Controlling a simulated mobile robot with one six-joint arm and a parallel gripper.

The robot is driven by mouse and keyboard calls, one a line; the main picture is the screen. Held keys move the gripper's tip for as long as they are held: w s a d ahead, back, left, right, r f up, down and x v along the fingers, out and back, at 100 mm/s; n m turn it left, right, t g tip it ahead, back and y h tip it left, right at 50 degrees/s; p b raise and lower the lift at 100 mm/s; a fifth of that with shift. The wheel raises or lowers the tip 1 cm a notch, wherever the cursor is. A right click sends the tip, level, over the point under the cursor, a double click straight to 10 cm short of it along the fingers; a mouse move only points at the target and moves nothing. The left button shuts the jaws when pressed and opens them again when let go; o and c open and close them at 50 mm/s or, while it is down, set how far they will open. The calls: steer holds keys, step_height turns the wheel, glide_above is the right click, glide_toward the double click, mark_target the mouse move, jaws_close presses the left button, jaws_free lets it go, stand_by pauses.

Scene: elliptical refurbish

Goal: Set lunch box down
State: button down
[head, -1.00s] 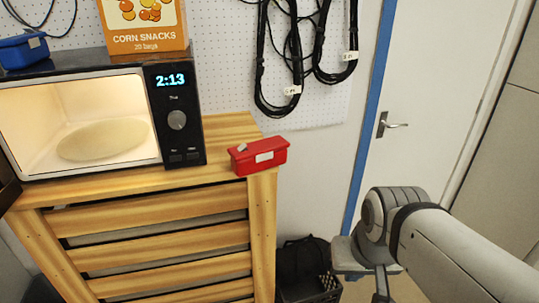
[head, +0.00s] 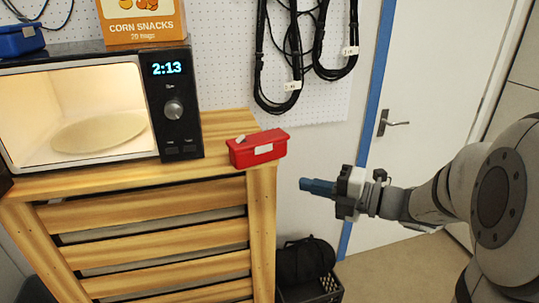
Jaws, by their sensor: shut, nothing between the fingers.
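A red lunch box (head: 258,148) with a pale label on its front sits on the front right corner of the wooden stand (head: 250,195), beside the microwave. A blue lunch box (head: 20,40) is at the upper left, on top of the microwave and cut off by the picture edge. My gripper (head: 303,185) is to the right of the red box, a little lower in the picture and apart from it. Its blue fingers point left, are shut and hold nothing.
The lit microwave (head: 180,140) stands on the stand with a corn snacks box (head: 143,22) on top. Black cables (head: 280,95) hang on the pegboard. A black crate (head: 312,290) with a dark bag is on the floor below my gripper. A door (head: 420,90) is behind.

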mark_target(274, 149)
steer(key=w+a, duration=0.3)
steer(key=w+a+m+p, duration=0.1)
steer(key=w+a, duration=0.1)
steer(key=w, duration=0.1)
steer(key=w+a+m+t, duration=0.1)
steer(key=w+a, duration=0.2)
steer(key=shift+w+a+r+p, duration=0.25)
steer(key=shift+a+r+p, duration=0.05)
steer(key=shift+w+a, duration=0.1)
steer(key=shift+w, duration=0.1)
steer(key=shift+w, duration=0.1)
steer(key=shift+w+a+r+p, duration=0.1)
steer(key=shift+w+r+p, duration=0.05)
steer(key=shift+w+p, duration=0.2)
steer(key=w+p, duration=0.1)
steer(key=w, duration=0.1)
steer(key=w+a+p, duration=0.1)
steer(key=w, duration=0.2)
steer(key=shift+a+p, duration=0.2)
steer(key=shift+p, duration=0.15)
steer(key=shift+w+a+f, duration=0.1)
steer(key=shift+w+f, duration=0.1)
steer(key=shift+w, duration=0.05)
